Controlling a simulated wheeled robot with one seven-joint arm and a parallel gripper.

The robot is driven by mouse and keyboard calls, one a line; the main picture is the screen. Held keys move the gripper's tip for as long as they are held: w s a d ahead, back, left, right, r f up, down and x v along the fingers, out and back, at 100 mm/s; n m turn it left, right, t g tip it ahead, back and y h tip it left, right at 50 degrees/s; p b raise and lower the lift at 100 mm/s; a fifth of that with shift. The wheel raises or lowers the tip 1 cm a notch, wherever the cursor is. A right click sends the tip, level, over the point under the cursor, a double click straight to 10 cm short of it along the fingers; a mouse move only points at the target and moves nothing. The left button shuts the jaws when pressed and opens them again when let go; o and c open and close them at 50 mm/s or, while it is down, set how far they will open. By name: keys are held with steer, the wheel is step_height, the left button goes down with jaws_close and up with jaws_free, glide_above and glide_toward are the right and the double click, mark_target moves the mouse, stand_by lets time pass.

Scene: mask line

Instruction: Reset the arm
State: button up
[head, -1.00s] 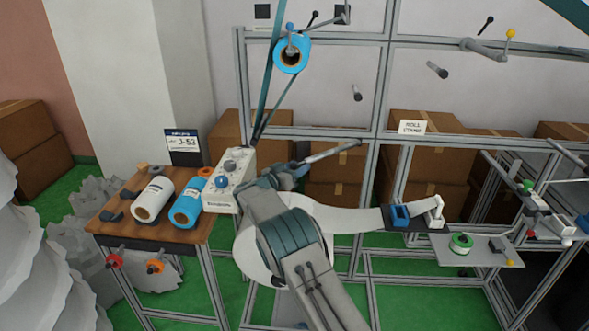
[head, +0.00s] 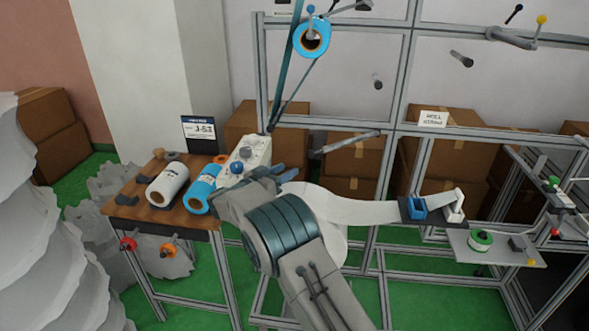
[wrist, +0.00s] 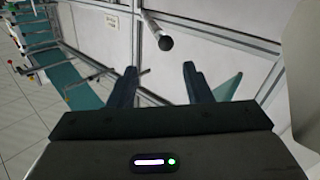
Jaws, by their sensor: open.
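My gripper (wrist: 160,85) is open in the wrist view, with its two dark blue fingers apart and nothing between them. A dark-tipped peg (wrist: 165,42) on the white panel shows beyond the fingers. In the head view my arm reaches up from the bottom centre, and the gripper (head: 287,176) is partly hidden by my wrist. It is in front of the frame, right of the white control box (head: 250,155). A large white roll (head: 330,245) behind my arm feeds a white strip (head: 370,211) to the right.
A wooden table (head: 150,214) at left holds a white roll (head: 167,186) and a blue roll (head: 201,190). Another blue roll (head: 311,38) hangs on the metal frame (head: 400,100). A small platform with a green spool (head: 480,240) is at right. Cardboard boxes (head: 462,165) stand behind.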

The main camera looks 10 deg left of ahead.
steer(key=shift+s+a, duration=0.25)
steer(key=shift+s, duration=0.15)
steer(key=w+d+r+n+t+y, duration=0.2)
steer(key=w+d+r+y, duration=0.35)
steer(key=r, duration=0.45)
steer(key=s+d+r+n+g+y, duration=0.1)
steer(key=s+d+r+n+y, duration=0.2)
steer(key=s+d+r+y, duration=0.3)
steer(key=s+d+f+g, duration=0.4)
steer(key=s+d, duration=0.3)
steer(key=s, duration=0.6)
steer(key=s+d+f+g, duration=0.4)
steer(key=s+d, duration=0.3)
steer(key=s, duration=0.6)
steer(key=s+d+f+g+h, duration=0.1)
steer(key=s+d+f+g, duration=0.3)
steer(key=s+d, duration=0.4)
steer(key=s, duration=0.5)
steer(key=shift+s+f+g, duration=0.2)
steer(key=shift+f+g, duration=0.2)
